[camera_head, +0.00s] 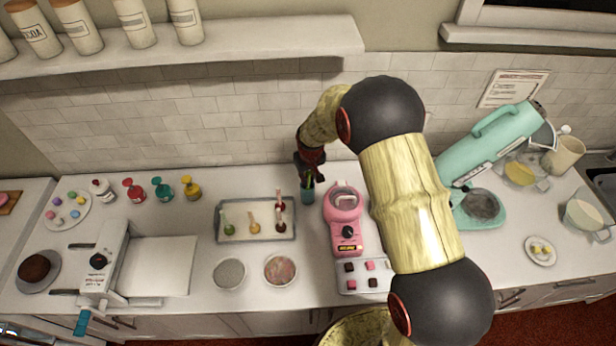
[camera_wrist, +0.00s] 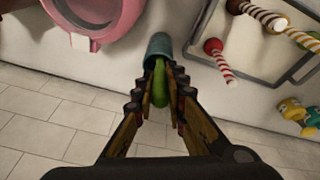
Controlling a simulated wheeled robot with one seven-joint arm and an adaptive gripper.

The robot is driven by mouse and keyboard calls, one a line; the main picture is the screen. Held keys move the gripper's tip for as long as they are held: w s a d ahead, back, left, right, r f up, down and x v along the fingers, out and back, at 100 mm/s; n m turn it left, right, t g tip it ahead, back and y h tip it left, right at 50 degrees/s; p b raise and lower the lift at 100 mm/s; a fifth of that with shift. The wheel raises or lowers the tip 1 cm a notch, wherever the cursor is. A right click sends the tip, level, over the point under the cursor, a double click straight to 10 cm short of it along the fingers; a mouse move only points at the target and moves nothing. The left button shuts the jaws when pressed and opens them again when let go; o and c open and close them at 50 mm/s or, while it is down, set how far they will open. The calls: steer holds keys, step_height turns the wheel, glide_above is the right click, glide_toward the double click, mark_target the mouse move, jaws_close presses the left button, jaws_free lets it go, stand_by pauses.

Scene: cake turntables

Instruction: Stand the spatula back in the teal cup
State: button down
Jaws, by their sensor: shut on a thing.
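The teal cup (camera_head: 307,195) stands on the white counter, right of the cake-pop tray; in the wrist view the cup (camera_wrist: 158,46) is just beyond my fingertips. My gripper (camera_head: 309,172) is directly above the cup, pointing down. In the wrist view my gripper (camera_wrist: 158,95) is shut on the spatula (camera_wrist: 160,82), of which a green, rounded part shows between the fingers. The spatula reaches to the cup's mouth and overlaps it in the picture. I cannot tell how deep it is inside, as its far end is hidden.
A pink machine (camera_head: 343,215) stands close to the cup's right. The tray (camera_head: 223,236) of cake pops is close on its left. The tiled wall (camera_head: 240,120) is behind. Two bowls (camera_head: 230,274) and a mint stand mixer (camera_head: 490,150) also stand on the counter.

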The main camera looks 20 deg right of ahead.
steer(key=c, duration=1.8)
jaws_free()
steer(key=shift+o, duration=0.3)
steer(key=shift+r, duration=0.1)
steer(key=v, duration=1.2)
steer(key=s+d+m+t+b, duration=0.1)
steer(key=s+t+b, duration=0.1)
steer(key=s+b, duration=1.8)
steer(key=s+r, duration=0.1)
steer(key=s, duration=1.2)
steer(key=shift+m+t+b, duration=0.35)
steer(key=shift+m+t, duration=0.05)
